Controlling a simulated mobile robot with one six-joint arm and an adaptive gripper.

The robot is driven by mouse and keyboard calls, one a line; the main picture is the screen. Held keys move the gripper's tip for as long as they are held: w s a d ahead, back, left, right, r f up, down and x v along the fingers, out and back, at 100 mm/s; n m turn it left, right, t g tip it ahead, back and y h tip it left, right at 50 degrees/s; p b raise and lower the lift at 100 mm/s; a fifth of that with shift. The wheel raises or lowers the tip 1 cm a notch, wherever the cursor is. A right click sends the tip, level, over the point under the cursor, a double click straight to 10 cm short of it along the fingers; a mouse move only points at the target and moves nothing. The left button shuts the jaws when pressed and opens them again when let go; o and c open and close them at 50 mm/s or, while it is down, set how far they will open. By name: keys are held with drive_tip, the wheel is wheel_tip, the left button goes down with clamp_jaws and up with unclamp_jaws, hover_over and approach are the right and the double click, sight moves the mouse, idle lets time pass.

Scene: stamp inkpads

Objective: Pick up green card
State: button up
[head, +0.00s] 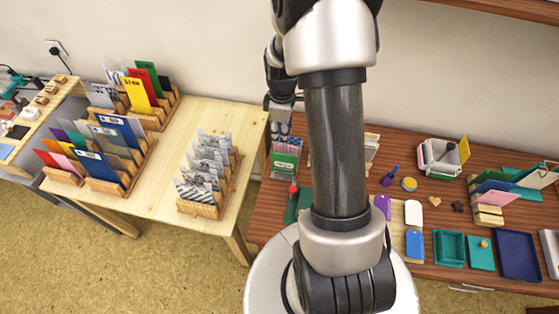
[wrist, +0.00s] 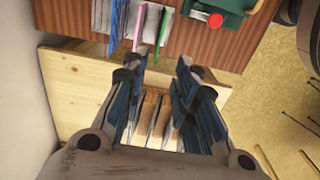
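In the head view, an upright green card (head: 286,158) stands at the left end of the brown desk, just below my gripper (head: 281,121). In the wrist view, a thin green card (wrist: 163,27) stands on edge beside a pink card (wrist: 138,25) and a blue card (wrist: 118,24). My gripper (wrist: 162,64) is open there, its fingers apart with no card between them. The green card's top lies just beyond the fingertips, apart from them. Another green card (head: 154,75) stands in a wooden rack on the light table, far left of my gripper.
The light wooden table (head: 150,185) holds several racks of cards. The brown desk (head: 262,222) carries trays, stamps and more cards. A dark green pad with a red-topped stamp (head: 293,189) lies close to the nearby cards. The wall stands behind.

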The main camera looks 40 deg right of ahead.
drive_tip(key=b, duration=0.2)
hover_over(284, 158)
drive_tip(key=f, duration=0.8)
drive_tip(key=shift+w+a+f, duration=0.3)
drive_tip(key=shift+w+f, duration=0.05)
drive_tip(key=shift+f, duration=0.05)
drive_tip(key=f, duration=0.1)
drive_tip(key=f+b, duration=0.1)
drive_tip(key=f, duration=0.2)
drive_tip(key=shift+s+d+f, duration=0.25)
drive_tip(key=shift+s+d, duration=0.1)
drive_tip(key=shift+w+f, duration=0.1)
drive_tip(key=shift+f, duration=0.3)
drive_tip(key=shift+r, duration=0.1)
drive_tip(key=shift+c, duration=0.3)
clamp_jaws()
